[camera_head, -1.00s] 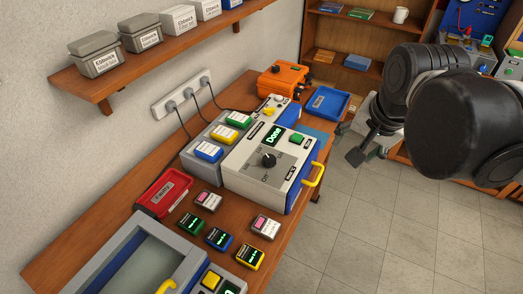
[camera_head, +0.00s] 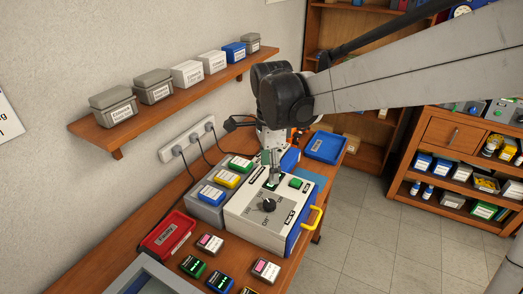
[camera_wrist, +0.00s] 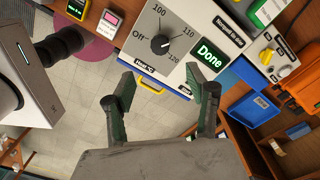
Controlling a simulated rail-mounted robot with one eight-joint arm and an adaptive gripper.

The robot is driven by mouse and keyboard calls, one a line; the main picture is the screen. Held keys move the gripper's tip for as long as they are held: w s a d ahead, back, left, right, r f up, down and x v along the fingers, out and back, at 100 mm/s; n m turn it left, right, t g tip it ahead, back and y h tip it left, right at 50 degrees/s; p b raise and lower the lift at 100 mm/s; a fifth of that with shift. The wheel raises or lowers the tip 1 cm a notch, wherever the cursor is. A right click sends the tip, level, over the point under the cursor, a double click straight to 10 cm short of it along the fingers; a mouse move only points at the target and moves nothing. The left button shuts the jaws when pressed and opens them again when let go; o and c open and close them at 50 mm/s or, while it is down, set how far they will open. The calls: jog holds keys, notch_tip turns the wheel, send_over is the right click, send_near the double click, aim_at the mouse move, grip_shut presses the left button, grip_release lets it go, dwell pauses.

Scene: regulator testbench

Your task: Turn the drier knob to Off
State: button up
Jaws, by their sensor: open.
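The drier (camera_head: 245,222) is a white and blue box on the bench with a green-lit display (camera_wrist: 208,53) reading "Done". Its black drier knob (camera_wrist: 160,44) also shows in the head view (camera_head: 268,205). Around the knob are the marks Off, on its left in the wrist view, and several numbers. A pale line on the knob seems to point away from Off; its exact mark is unclear. My gripper (camera_wrist: 162,97) is open and empty, its two dark fingers apart and clear of the knob. In the head view my gripper (camera_head: 273,178) hangs over the drier's display side, behind the knob.
A yellow handle (camera_head: 314,219) sticks out at the drier's front. A grey unit with blue, yellow and green blocks (camera_head: 210,194) stands left of it. A blue tray (camera_head: 325,147) and an orange box (camera_wrist: 304,84) are beyond. The wall shelf (camera_head: 165,108) runs above.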

aim_at(269, 203)
notch_tip(269, 203, down, 14)
jog(key=shift+r+p, duration=0.15)
jog(key=shift+p, duration=0.15)
jog(key=shift+c, duration=0.6)
jog(key=c, duration=1)
